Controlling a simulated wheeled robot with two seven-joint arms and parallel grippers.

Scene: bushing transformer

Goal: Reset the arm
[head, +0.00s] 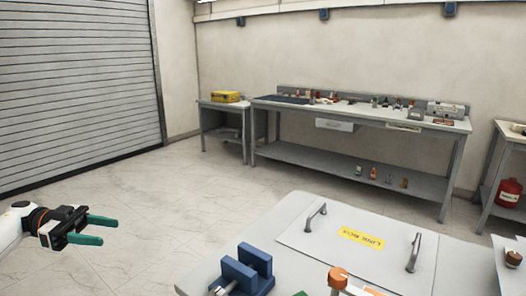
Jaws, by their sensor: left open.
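My left gripper (98,230) comes in from the left edge of the head view. Its two green fingers are spread apart with nothing between them. It is in the air over the pale floor, left of the near grey table (300,205), and touches nothing. My right gripper is not in view.
The near table holds a panel (350,239) with two handles and a yellow label, a blue vise (246,268) and an orange-topped item (338,278). A long workbench (362,114) with small items stands at the back. A red container (509,193) is at right. Floor at left is clear.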

